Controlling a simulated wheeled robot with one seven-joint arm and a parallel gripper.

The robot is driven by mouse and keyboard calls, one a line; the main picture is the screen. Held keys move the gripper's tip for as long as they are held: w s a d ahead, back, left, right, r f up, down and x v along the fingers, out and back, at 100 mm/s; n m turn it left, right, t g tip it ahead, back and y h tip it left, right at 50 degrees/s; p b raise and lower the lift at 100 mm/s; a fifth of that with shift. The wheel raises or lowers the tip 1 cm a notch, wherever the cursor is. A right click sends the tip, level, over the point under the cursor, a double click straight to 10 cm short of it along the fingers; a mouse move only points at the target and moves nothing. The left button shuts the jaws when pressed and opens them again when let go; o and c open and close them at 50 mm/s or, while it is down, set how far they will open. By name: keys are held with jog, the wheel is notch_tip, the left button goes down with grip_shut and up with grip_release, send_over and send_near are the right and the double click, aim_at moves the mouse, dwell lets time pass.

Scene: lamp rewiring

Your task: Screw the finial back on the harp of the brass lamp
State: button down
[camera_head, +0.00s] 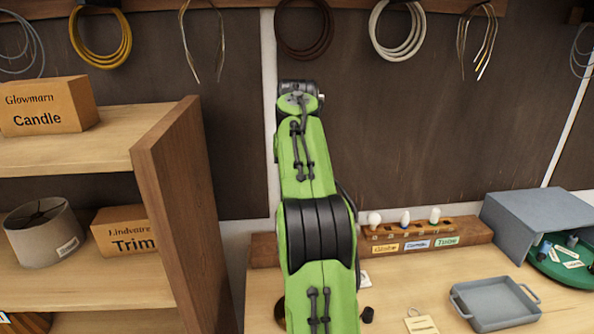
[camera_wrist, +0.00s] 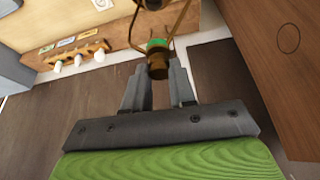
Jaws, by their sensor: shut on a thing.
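In the wrist view my gripper (camera_wrist: 159,72) is shut on the finial (camera_wrist: 158,70), a small dark brass knob between the fingertips. A green band (camera_wrist: 157,44) sits directly beyond the knob, at the end of the harp (camera_wrist: 181,18). The harp is a thin brass wire loop that spreads away toward the top edge. The finial is in line with the harp's end and appears to touch it; whether the threads are engaged cannot be told. In the head view my green arm hides the gripper, the finial and most of the lamp.
A wooden bulb rack (camera_head: 460,232) with several bulbs stands at the back of the bench. Wooden shelves (camera_head: 178,160) stand on the left. Wire coils (camera_head: 398,32) hang above.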

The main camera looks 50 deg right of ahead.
jog(key=m, duration=0.1)
jog(key=p, duration=0.1)
jog(key=m+g, duration=0.1)
jog(key=shift+w+a+r+m+h+p, duration=0.2)
jog(key=shift+a+r+m+h+p, duration=0.1)
jog(key=shift+p, duration=0.05)
jog(key=shift+f+m+g, duration=0.15)
jog(key=shift+m+g, duration=0.15)
jog(key=shift+m, duration=0.6)
jog(key=shift+w+d+f+m, duration=0.25)
jog(key=shift+d+m, duration=0.05)
jog(key=shift+m, duration=0.3)
jog(key=shift+s, duration=0.1)
jog(key=c, duration=1)
grip_release()
jog(key=shift+s+a+r+h, duration=0.1)
jog(key=shift+s+h, duration=0.1)
jog(key=shift+h, duration=0.1)
jog(key=shift+c, duration=0.2)
jog(key=shift+o, duration=1)
jog(key=shift+w, duration=0.2)
jog(key=shift+s, duration=0.1)
